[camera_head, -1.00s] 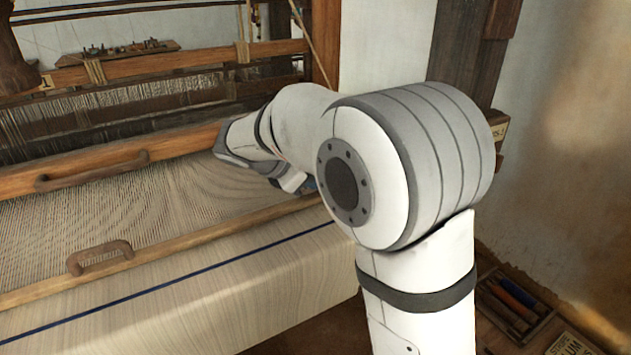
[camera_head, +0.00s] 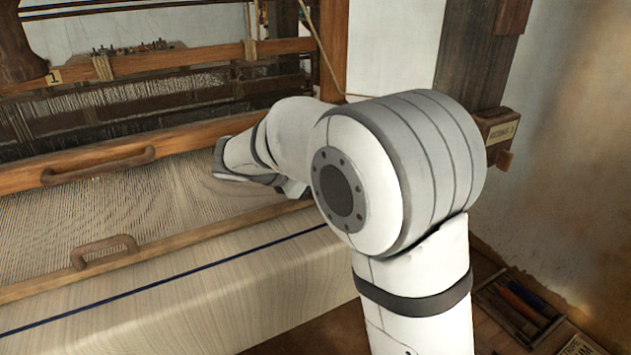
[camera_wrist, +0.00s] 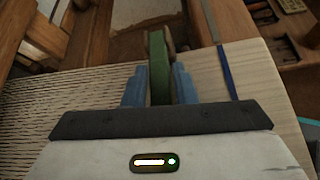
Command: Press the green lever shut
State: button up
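The green lever (camera_wrist: 159,62) stands upright in the middle of the wrist view. Its lower part lies between the two blue fingers of my gripper (camera_wrist: 159,90). The fingers are close against both sides of the lever, with no clear gap showing. The lever's lower end is hidden behind the dark gripper body. In the head view my arm hides the lever and the fingertips.
The loom's stretched warp and cloth (camera_head: 240,285) with a blue stripe fill the left. Wooden handles (camera_head: 104,250) sit on its beams. A post with a label box (camera_head: 496,130) stands at right. A tool tray (camera_head: 515,305) lies on the floor.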

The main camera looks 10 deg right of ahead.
jog(key=o, duration=0.3)
jog(key=shift+f, duration=0.15)
jog(key=shift+a, duration=0.1)
jog(key=v, duration=0.7)
jog(key=shift+s+a+r, duration=0.2)
jog(key=shift+r, duration=0.05)
jog(key=s+d+m, duration=0.1)
jog(key=s+d+f+m+g+y, duration=0.1)
jog(key=d, duration=0.1)
jog(key=s+d+m, duration=0.1)
jog(key=d, duration=0.1)
jog(key=shift+s+d+f+g+y, duration=0.15)
jog(key=shift+s+f+g+y, duration=0.15)
jog(key=shift+f+g, duration=0.1)
jog(key=s+d+f+m+y, duration=0.2)
jog(key=s+f+m+y, duration=0.1)
jog(key=s+m, duration=0.3)
jog(key=s+d+f+m+y, duration=0.3)
jog(key=s+m, duration=0.3)
jog(key=s, duration=0.1)
jog(key=s+d+f+m+g+y, duration=0.1)
jog(key=s+d+f+m+y, duration=0.2)
jog(key=s+m, duration=0.3)
jog(key=shift+s+f, duration=0.35)
jog(key=shift+s, duration=0.25)
